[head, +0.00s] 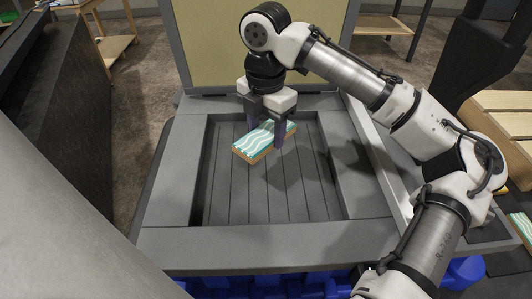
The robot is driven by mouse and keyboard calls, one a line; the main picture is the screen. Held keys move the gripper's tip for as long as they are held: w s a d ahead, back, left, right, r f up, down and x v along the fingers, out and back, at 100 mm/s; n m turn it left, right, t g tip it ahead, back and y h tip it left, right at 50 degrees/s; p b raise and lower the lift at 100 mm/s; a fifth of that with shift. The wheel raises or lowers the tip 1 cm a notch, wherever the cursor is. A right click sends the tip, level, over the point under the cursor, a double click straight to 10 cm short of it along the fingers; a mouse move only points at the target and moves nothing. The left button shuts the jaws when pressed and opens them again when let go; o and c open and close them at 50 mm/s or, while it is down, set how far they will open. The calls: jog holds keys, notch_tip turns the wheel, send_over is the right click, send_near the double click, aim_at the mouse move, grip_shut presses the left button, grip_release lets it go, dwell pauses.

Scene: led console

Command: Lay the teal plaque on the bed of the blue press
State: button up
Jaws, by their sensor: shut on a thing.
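The teal plaque (252,142) has white wavy lines on its face and a wooden-brown edge. It is in the head view, over the recessed grey slatted bed (228,199) of a large grey frame. My gripper (264,136) points down and is shut on the plaque, with fingers on either side of it. The plaque looks roughly level; I cannot tell whether it touches the slats. Blue parts (300,289) show under the frame's front edge.
A raised grey rim (190,236) surrounds the bed, and a beige panel (200,45) stands behind it. Wooden slats (503,102) and another teal-and-white patterned piece (521,226) are at the right. The front part of the bed is clear.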

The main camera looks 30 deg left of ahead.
aim_at(266, 166)
notch_tip(266, 166, down, 8)
jog(key=shift+r+p, duration=0.1)
jog(key=shift+p, duration=0.2)
jog(key=shift+f, duration=0.2)
jog(key=o, duration=1)
jog(key=shift+o, duration=0.2)
jog(key=shift+r, duration=0.15)
notch_tip(266, 166, up, 12)
jog(key=shift+r+b, duration=0.1)
jog(key=shift+b, duration=0.65)
